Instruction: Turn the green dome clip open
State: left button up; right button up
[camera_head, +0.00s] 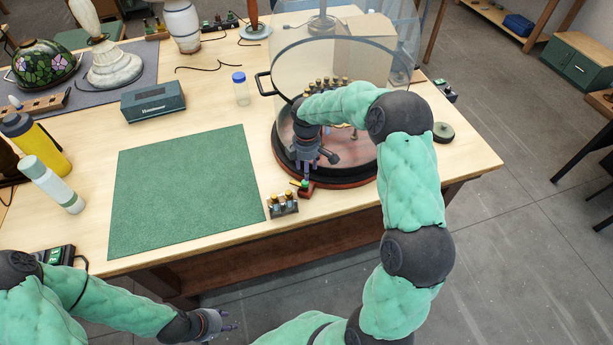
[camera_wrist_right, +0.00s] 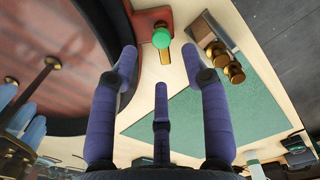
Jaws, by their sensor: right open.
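The green dome clip (camera_head: 305,184) is a small green knob on a red-brown bracket at the front edge of the dome's round base (camera_head: 335,184). In the right wrist view the green knob (camera_wrist_right: 161,38) shows with a brass piece behind it. My right gripper (camera_head: 316,166) is just above the clip, apart from it. In the right wrist view its fingers (camera_wrist_right: 160,60) are spread, with the knob beyond the tips and nothing between them. The clear dome (camera_head: 300,62) stands on the base. My left gripper (camera_head: 222,321) is open and empty, low in front of the table.
A small rack with brass-topped pieces (camera_head: 283,206) stands close beside the clip. A green mat (camera_head: 185,188) lies to the left, mostly bare. A blue-capped jar (camera_head: 241,90) and a dark green box (camera_head: 153,101) stand behind it. The dome has a black side handle (camera_head: 263,84).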

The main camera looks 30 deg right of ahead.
jog(key=shift+r, duration=2.05)
pick_arm(q)
jog(key=shift+s, duration=0.1)
pick_arm(e)
jog(key=shift+s+f, duration=0.1)
